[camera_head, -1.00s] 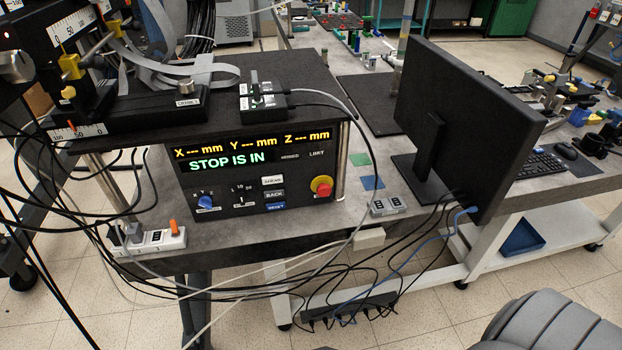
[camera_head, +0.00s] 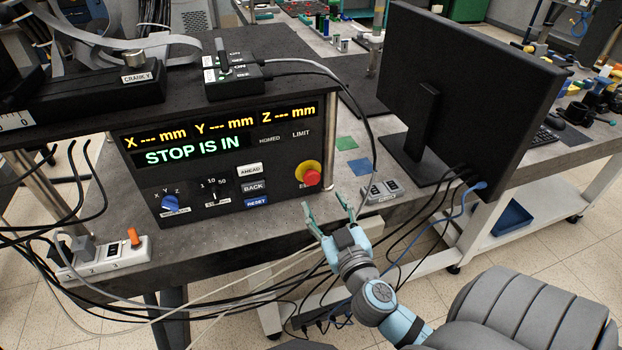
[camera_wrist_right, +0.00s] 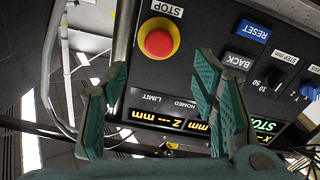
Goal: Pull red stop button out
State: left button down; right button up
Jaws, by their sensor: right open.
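The red stop button (camera_head: 311,178) sits on its yellow surround at the lower right of the black control panel (camera_head: 290,140). The panel display (camera_head: 200,150) reads "STOP IS IN". My right gripper (camera_head: 331,212) is open and empty, below and a little right of the button, apart from it. In the right wrist view the red button (camera_wrist_right: 159,43) shows upside down, beyond the open fingers of the right gripper (camera_wrist_right: 165,90). Nothing lies between the fingers. My left gripper is not in view.
The panel also has a blue knob (camera_head: 171,203) and BACK (camera_head: 254,187) and RESET (camera_head: 256,202) keys. A grey cable hangs right of the panel. A small switch box (camera_head: 381,191) and a black monitor (camera_head: 470,90) stand to the right. A power strip (camera_head: 105,257) lies at left.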

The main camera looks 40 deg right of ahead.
aim_at(312, 179)
jog(key=p+x, duration=0.1)
jog(key=x, duration=0.9)
jog(key=shift+d, duration=0.1)
jog(key=shift+s, duration=0.1)
grip_shut()
